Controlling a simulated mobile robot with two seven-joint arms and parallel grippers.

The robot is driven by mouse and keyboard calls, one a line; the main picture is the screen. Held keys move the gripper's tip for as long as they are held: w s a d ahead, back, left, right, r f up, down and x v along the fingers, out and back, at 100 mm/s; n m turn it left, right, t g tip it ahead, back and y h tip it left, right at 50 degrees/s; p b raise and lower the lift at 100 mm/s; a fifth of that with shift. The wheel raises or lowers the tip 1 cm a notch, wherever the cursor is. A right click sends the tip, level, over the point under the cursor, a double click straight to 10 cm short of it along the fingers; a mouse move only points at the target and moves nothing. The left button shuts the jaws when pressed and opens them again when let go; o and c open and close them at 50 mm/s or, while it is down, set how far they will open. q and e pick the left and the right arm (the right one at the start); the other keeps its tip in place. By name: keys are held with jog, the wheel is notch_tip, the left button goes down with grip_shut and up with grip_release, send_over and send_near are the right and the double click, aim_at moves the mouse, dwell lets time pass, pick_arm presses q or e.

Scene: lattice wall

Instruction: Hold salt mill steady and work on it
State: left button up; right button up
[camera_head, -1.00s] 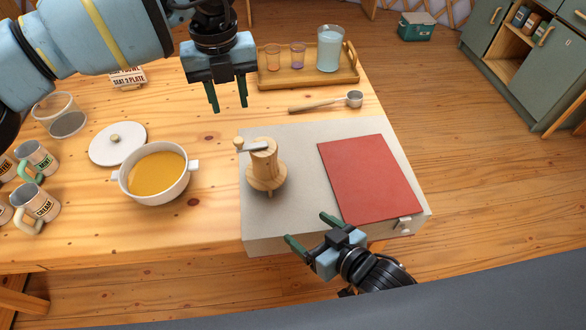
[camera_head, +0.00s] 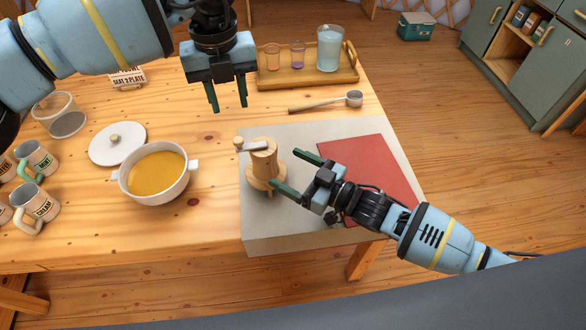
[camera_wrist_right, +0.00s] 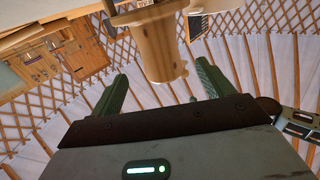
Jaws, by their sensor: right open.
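The wooden salt mill (camera_head: 263,160) stands upright on the grey slab (camera_head: 290,215), with its crank and knob on top pointing left. My right gripper (camera_head: 288,170) is open beside the mill on its right, its fingers pointing at it. In the right wrist view the mill (camera_wrist_right: 155,40) appears upside down, between and beyond the two green fingers (camera_wrist_right: 162,70). I see no finger clearly touching it. My left gripper (camera_head: 229,107) is open and empty above the table, behind the mill and a little to its left.
A red mat (camera_head: 370,165) lies on the slab, partly hidden by my right arm. A white pot of orange soup (camera_head: 155,180) stands left of the mill. A wooden scoop (camera_head: 325,103) and a tray with glasses (camera_head: 310,80) are behind. Several mugs (camera_head: 40,158) stand far left.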

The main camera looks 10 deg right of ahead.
aim_at(275, 162)
jog(key=shift+w+a, duration=0.1)
jog(key=shift+x, duration=3.75)
jog(key=c, duration=1.1)
jog(key=shift+o, duration=0.2)
pick_arm(q)
jog(key=shift+o, duration=0.5)
jog(key=shift+f, duration=0.1)
